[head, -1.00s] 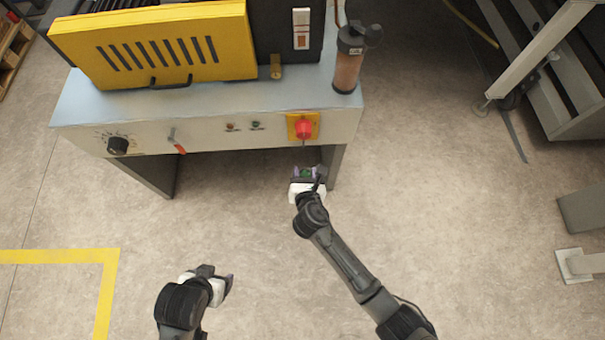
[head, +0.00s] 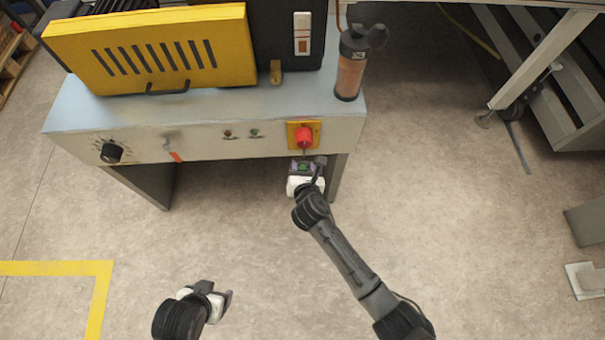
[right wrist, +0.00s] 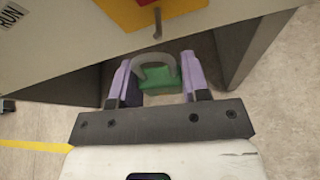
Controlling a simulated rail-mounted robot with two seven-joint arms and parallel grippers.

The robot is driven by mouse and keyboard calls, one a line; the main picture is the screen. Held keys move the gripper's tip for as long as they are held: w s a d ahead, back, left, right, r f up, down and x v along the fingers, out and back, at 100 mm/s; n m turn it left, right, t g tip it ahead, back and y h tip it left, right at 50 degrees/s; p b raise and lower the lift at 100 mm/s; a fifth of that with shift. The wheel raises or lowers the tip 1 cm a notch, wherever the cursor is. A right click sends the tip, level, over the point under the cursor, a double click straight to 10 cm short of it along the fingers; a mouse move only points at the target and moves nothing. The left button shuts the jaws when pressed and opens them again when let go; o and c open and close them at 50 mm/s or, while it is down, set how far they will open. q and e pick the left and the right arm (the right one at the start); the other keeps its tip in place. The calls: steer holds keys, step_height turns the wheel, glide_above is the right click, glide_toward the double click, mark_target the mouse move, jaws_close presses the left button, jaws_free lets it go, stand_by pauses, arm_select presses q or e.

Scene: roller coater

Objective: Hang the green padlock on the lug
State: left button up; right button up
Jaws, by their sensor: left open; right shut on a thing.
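The green padlock (head: 303,167) is held between the purple fingers of my right gripper (right wrist: 160,82). In the right wrist view the padlock's green body (right wrist: 166,86) shows, with its grey shackle arching at the far side, towards the panel. The lug (right wrist: 157,22) is a small grey prong at the lower edge of the yellow plate, just beyond the shackle. The padlock is apart from it in that view. In the head view the right gripper is just below the panel's red knob. My left gripper (head: 228,300) is open and empty, low over the floor.
The red knob (head: 303,138) sits on a yellow plate on the machine's front panel (head: 200,147). A black dial (head: 111,152) and a red-tipped lever (head: 174,155) are further left. A machine leg (head: 336,178) stands close right of my right gripper. Open floor lies in front.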

steer(key=shift+w+f+b, duration=0.2)
steer(key=shift+w+b, duration=0.7)
steer(key=shift+w, duration=0.15)
steer(key=shift+b+x, duration=0.45)
steer(key=shift+x, duration=0.6)
steer(key=shift+d+f, duration=0.15)
steer(key=shift+f, duration=0.15)
steer(key=o, duration=1.1)
steer(key=shift+c, duration=0.2)
